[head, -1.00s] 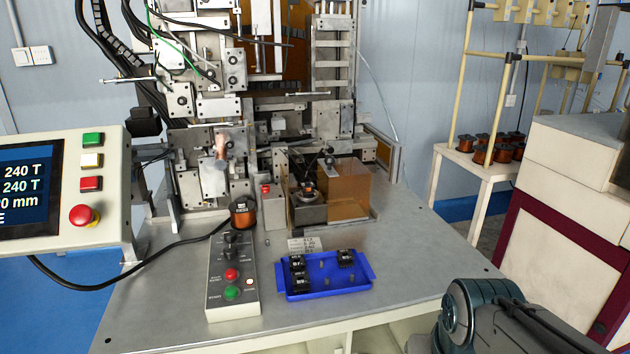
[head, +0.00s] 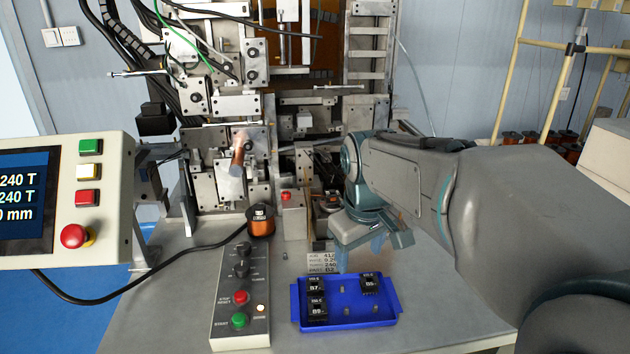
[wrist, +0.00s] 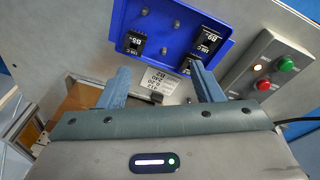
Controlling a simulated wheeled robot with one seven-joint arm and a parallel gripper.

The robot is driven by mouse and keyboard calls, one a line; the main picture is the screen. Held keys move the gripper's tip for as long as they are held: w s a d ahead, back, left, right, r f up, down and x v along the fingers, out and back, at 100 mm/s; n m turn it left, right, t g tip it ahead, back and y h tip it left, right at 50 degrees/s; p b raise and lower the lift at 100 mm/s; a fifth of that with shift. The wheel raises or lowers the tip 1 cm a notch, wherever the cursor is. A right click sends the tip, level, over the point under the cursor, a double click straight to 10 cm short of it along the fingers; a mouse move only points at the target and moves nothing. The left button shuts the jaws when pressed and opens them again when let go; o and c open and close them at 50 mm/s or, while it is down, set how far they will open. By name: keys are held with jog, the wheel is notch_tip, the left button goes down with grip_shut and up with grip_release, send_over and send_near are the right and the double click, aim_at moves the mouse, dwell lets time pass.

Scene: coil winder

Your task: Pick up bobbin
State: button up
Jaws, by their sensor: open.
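Several black bobbins with white lettering stand in a blue tray (head: 375,322): two at its left, a rear one (head: 315,285) and a front one (head: 317,309), and one at its rear right (head: 369,284). The wrist view shows the tray upside down, with one bobbin (wrist: 136,43) at left and bobbins (wrist: 208,38) at right. Bare pegs stand between them. My gripper (head: 366,250) is open and empty, above the table behind the tray. In the wrist view its fingers (wrist: 162,85) are spread, apart from the bobbins. A fixture (head: 331,203) in the machine is partly hidden by my arm.
A printed card (head: 320,261) lies behind the tray. A button box (head: 241,300) stands left of the tray, with a copper-wound spool (head: 261,222) behind it. The winding machine (head: 228,165) rises at the back. A control panel (head: 65,200) is at far left.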

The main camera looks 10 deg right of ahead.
jog(key=w+r+n+g+p, duration=0.1)
jog(key=w+r+n+p, duration=0.5)
jog(key=w, duration=1.1)
jog(key=n+g+p, duration=0.1)
jog(key=n, duration=0.6)
send_over(337, 193)
notch_tip(337, 193, down, 5)
jog(key=shift+w+d+f, duration=0.1)
jog(key=shift+d+f, duration=0.05)
jog(key=shift+f, duration=0.05)
jog(key=shift+f+p, duration=0.6)
jog(key=shift+f, duration=2.15)
jog(key=c, duration=1.1)
notch_tip(337, 193, up, 10)
jog(key=shift+r+b, duration=0.1)
jog(key=shift+b, duration=0.2)
